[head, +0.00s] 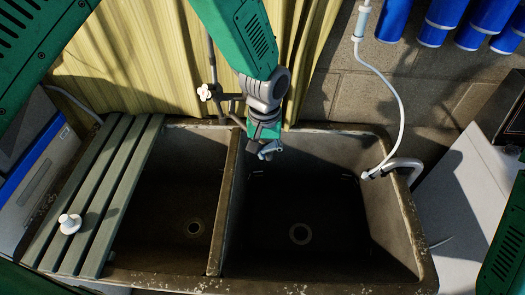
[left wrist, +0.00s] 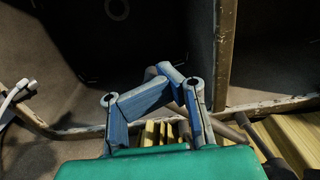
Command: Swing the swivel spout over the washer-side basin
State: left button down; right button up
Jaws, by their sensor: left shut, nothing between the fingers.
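A stone double sink (head: 233,200) has a left basin (head: 180,190) and a right basin (head: 320,210), split by a divider. A tap with a pale handle (head: 208,92) stands behind the left basin, and its grey spout (head: 236,118) runs toward the divider, partly hidden by my left gripper. My left gripper (head: 268,152) hangs over the back of the right basin, just right of the divider. In the left wrist view its fingers (left wrist: 165,90) are shut with nothing between them. A grey pipe (left wrist: 228,131) passes close beside and behind them; contact is unclear. My right gripper is out of view.
Green slats (head: 95,190) with a white knob-like piece (head: 70,223) cover the left basin's left side. A white hose (head: 395,95) hangs to the right basin's edge. Pale appliances flank the sink, one at right (head: 465,190). Blue canisters (head: 445,15) hang at upper right.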

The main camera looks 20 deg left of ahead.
pick_arm(q)
jog(key=shift+w+d, duration=0.4)
jog(key=shift+w, duration=0.25)
jog(key=shift+w+d, duration=0.35)
jog(key=shift+w, duration=0.25)
jog(key=c, duration=1.5)
grip_release()
jog(key=shift+o, duration=0.2)
notch_tip(320, 180, up, 12)
